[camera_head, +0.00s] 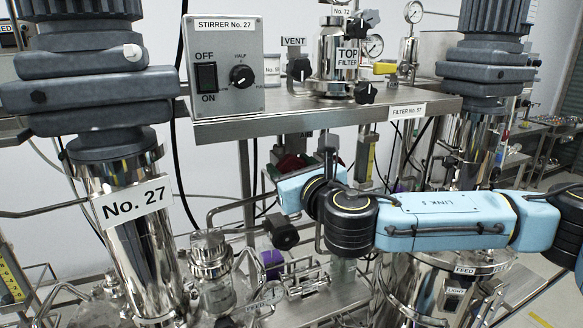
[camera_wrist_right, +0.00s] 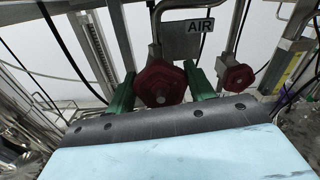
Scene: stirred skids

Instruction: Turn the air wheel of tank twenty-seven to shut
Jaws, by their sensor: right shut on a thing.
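The air wheel (camera_wrist_right: 162,84) is a dark red knob below a grey plate with an "AIR" label (camera_wrist_right: 187,38) in the right wrist view. My right gripper (camera_wrist_right: 159,80) has its green fingers on either side of the wheel and is shut on it. The tank's steel column carries a "No. 27" label (camera_head: 133,202) at the left. My left gripper is not in view.
A second red wheel (camera_wrist_right: 236,77) is close on the right in the wrist view. A steel shelf (camera_head: 330,114) with the stirrer box (camera_head: 223,66) and top filter (camera_head: 338,62) overhangs the gripper. Pipes, a black knob (camera_head: 285,236) and glassware (camera_head: 212,262) crowd the space below.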

